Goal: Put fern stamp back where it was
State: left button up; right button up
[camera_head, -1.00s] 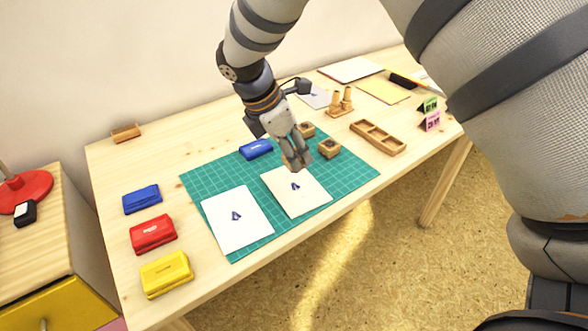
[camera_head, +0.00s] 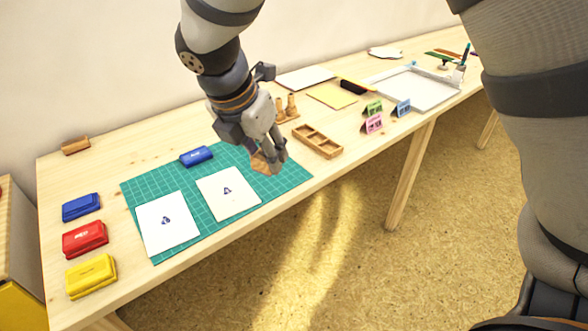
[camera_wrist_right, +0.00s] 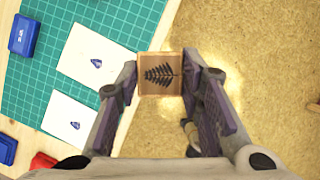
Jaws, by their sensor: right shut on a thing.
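My right gripper (camera_head: 268,164) is shut on the fern stamp (camera_head: 262,160), a small wooden block held above the right part of the green cutting mat (camera_head: 285,180). In the right wrist view, a dark fern pattern shows on the square face of the fern stamp (camera_wrist_right: 160,74) between the fingers. A wooden tray with compartments (camera_head: 318,142) lies right of the gripper, on the bare table. The gripper and arm hide part of the mat behind them. My left gripper is out of view.
Two white sheets with dark blue prints, left (camera_head: 168,238) and right (camera_head: 222,207), lie on the mat with a blue inkpad (camera_head: 196,156). Blue (camera_head: 81,207), red (camera_head: 84,238) and yellow (camera_head: 91,275) pads stand left. A wooden stand (camera_head: 287,110) is behind the gripper.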

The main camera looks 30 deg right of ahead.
jog(key=w+d+f+b, duration=0.1)
jog(key=w+d+f, duration=0.3)
jog(key=w+f, duration=0.1)
jog(key=w+d+f+b, duration=0.1)
jog(key=w+d+f, duration=0.4)
jog(key=shift+b, duration=0.4)
jog(key=shift+d+f, duration=0.1)
jog(key=shift+f, duration=1.5)
jog(key=o, duration=1)
jog(key=shift+w, duration=0.1)
jog(key=shift+c, duration=0.2)
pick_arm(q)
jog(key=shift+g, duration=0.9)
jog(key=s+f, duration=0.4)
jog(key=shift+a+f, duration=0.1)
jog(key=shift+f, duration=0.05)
pick_arm(e)
jog(key=shift+r, duration=0.35)
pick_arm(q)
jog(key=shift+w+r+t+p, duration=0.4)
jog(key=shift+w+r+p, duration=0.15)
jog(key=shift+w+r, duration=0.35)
pick_arm(e)
jog(key=v, duration=1.1)
jog(key=shift+r, duration=0.2)
